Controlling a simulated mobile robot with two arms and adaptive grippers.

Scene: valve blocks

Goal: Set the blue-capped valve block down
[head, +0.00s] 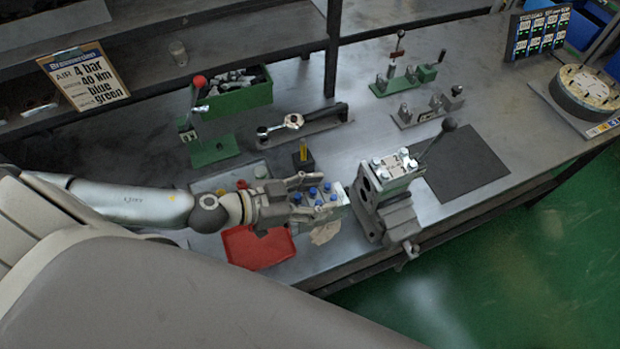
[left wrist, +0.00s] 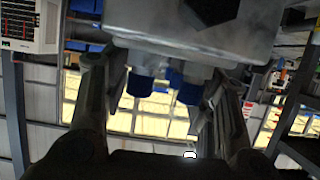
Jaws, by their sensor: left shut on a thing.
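The blue-capped valve block (head: 325,208) is a metal block with several blue caps on top. My left gripper (head: 305,199) is shut on it, just left of the vise, above the bench's front part. In the left wrist view the block (left wrist: 195,35) fills the top middle, its blue caps pointing down in the picture between the fingers of my left gripper (left wrist: 165,105). Whether the block touches anything beneath is hard to tell. My right gripper is not in view.
A vise (head: 388,210) holds another block with white caps (head: 395,163). A dark mat (head: 465,165) lies bare to its right. A red tray (head: 258,247) lies below my gripper. A green bin (head: 236,95), a torque wrench (head: 295,122) and lever fixtures (head: 410,78) stand behind.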

